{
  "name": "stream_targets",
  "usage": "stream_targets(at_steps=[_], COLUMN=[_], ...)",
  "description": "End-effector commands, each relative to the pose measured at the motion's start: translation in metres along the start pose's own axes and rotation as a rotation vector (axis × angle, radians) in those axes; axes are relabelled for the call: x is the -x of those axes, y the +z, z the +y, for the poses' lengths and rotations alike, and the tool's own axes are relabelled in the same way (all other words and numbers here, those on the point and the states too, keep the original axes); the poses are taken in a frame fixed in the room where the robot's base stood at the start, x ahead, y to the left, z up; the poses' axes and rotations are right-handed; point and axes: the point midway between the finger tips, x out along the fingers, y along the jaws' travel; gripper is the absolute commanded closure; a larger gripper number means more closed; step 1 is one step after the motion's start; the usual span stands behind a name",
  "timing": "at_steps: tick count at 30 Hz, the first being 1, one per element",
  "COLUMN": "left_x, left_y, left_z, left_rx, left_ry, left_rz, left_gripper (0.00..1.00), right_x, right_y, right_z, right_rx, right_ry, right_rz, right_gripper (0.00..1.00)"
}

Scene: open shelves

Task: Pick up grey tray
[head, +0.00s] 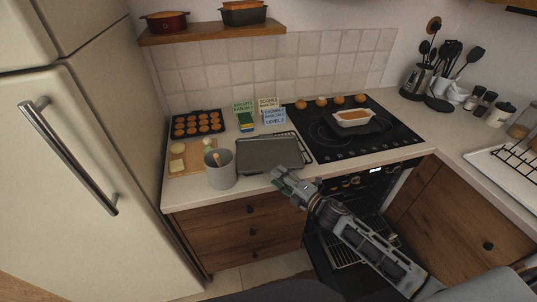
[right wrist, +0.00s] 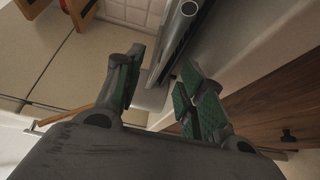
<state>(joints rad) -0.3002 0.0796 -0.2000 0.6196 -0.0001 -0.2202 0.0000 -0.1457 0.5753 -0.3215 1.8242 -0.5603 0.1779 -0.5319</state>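The grey tray (head: 268,152) lies flat on the counter, left of the stovetop, with a dark wire rack partly under or behind it. My right gripper (head: 284,182) is at the tray's front edge, at the counter's front. In the right wrist view my right gripper (right wrist: 162,88) has its two green-padded fingers apart, with nothing clamped between them. A grey metal edge (right wrist: 174,42), apparently the tray's, runs up from between the fingertips; I cannot tell whether they touch it. My left gripper is not in view.
A grey pot (head: 219,170) with a wooden utensil stands left of the tray. Small cards (head: 269,110) stand behind it. A muffin tin (head: 198,124) is at the back left. The stovetop (head: 385,145) holds a loaf dish (head: 354,117). The oven (head: 340,240) below is open.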

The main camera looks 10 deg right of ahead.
Motion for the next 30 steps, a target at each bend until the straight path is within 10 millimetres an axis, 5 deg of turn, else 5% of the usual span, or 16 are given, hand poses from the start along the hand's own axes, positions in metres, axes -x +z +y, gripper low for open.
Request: stream_targets(at_steps=[14, 30], left_x=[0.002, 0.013], left_y=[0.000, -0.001], left_z=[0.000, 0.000], left_rx=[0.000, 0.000], left_ry=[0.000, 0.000], left_rz=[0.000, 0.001], left_gripper=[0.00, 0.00], right_x=[-0.005, -0.045], right_y=[0.000, 0.000], right_z=[0.001, 0.000], right_rx=[0.000, 0.000], right_ry=[0.001, 0.001], right_rz=[0.000, 0.000], right_gripper=[0.61, 0.61])
